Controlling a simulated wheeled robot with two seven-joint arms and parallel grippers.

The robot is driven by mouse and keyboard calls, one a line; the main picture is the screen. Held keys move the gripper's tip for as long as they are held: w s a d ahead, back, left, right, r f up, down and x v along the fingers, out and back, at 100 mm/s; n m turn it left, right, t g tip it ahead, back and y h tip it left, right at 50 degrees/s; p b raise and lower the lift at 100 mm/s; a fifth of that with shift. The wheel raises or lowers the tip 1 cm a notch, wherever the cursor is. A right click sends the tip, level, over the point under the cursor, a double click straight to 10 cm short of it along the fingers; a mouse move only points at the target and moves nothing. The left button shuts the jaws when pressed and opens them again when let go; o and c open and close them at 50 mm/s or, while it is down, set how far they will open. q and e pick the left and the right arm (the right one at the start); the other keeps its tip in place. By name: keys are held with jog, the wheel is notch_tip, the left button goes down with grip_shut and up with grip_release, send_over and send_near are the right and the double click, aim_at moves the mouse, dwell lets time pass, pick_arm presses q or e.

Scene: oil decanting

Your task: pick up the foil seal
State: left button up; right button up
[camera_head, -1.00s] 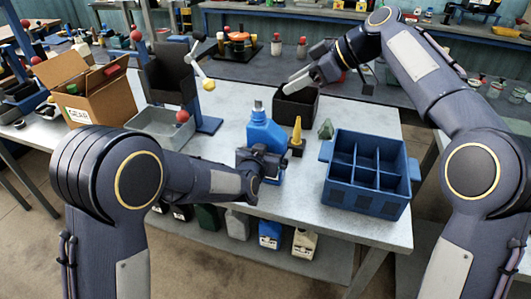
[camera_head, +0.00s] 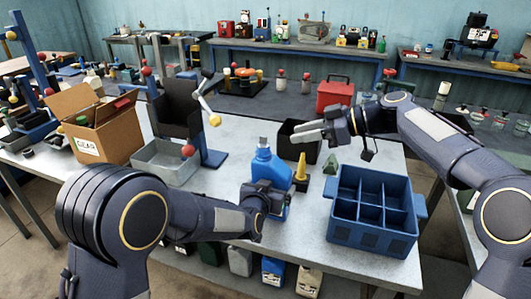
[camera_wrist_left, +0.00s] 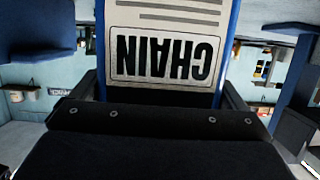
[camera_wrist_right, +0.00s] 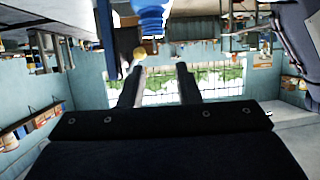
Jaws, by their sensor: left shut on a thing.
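A blue jug (camera_head: 268,170) stands upright near the middle of the table. Its label reads CHAIN in the left wrist view (camera_wrist_left: 165,55). A grey-silver top (camera_head: 262,142) sits on its neck; I cannot tell whether this is the foil seal. My left gripper (camera_head: 266,198) is shut on the jug's body from the front. My right gripper (camera_head: 300,133) is open and empty, its fingers pointing left, to the right of the jug's neck and apart from it. The right wrist view shows the spread fingers (camera_wrist_right: 157,85) and the jug's blue upper part (camera_wrist_right: 150,14) beyond them.
A black bin (camera_head: 300,150) is behind the right fingers. A yellow funnel (camera_head: 301,168) and a small green piece (camera_head: 330,165) stand right of the jug. A blue divided crate (camera_head: 375,236) is at right. A grey tray (camera_head: 165,166) and cardboard box (camera_head: 105,135) are at left.

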aim_at(263, 144)
jog(key=w+a+f, duration=0.1)
jog(key=a, duration=0.2)
jog(key=w+a+f+t+y, duration=0.1)
jog(key=a, duration=0.2)
jog(key=w+a+f+y, duration=0.1)
jog(key=a+f, duration=0.1)
jog(key=a, duration=0.1)
jog(key=shift+w+a+m+t, duration=0.15)
jog(key=shift+a+m+t, duration=0.2)
jog(key=shift+m+t, duration=0.05)
grip_shut()
